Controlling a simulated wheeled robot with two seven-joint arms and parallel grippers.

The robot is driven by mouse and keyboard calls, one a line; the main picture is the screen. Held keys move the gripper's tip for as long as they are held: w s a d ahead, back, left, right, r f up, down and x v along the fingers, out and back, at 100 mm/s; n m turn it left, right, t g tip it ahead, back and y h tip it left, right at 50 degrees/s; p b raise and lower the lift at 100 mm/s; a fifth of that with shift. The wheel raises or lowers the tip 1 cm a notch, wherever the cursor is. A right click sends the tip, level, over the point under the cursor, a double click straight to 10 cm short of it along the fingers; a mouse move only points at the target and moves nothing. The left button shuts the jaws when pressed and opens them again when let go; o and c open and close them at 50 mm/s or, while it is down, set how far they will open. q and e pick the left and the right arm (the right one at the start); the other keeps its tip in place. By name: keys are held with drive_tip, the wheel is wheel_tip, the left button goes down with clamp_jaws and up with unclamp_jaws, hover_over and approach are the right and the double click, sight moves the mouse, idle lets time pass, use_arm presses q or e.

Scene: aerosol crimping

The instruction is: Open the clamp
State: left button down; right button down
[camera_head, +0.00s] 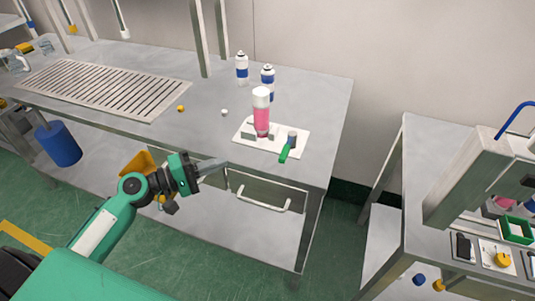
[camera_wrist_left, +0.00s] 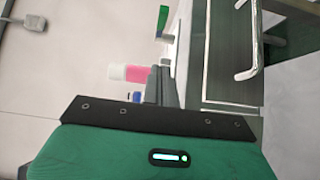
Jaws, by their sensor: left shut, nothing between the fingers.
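The clamp is a white base plate (camera_head: 291,147) with grey blocks and a green handle (camera_head: 284,153), on the table near its front right. A pink bottle with a white cap (camera_head: 262,116) stands upright in it. The green handle also shows in the left wrist view (camera_wrist_left: 162,18), as does the pink bottle (camera_wrist_left: 134,73), lying sideways in that tilted picture. My left gripper (camera_head: 220,164) is shut and empty, in front of the table's front edge, left of the clamp and apart from it. My right gripper is not in view.
Two white and blue cans (camera_head: 242,68) stand behind the clamp. A slotted grate (camera_head: 100,88) lies at the left, with small yellow and white caps near it. A drawer handle (camera_head: 263,200) juts from the table front. Another bench with a machine (camera_head: 470,180) stands at the right.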

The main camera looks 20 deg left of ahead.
sight(283, 150)
use_arm(q)
drive_tip(key=shift+a+r, duration=0.1)
drive_tip(key=shift+r, duration=0.05)
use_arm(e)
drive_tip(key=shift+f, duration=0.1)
use_arm(q)
drive_tip(key=shift+w, duration=0.1)
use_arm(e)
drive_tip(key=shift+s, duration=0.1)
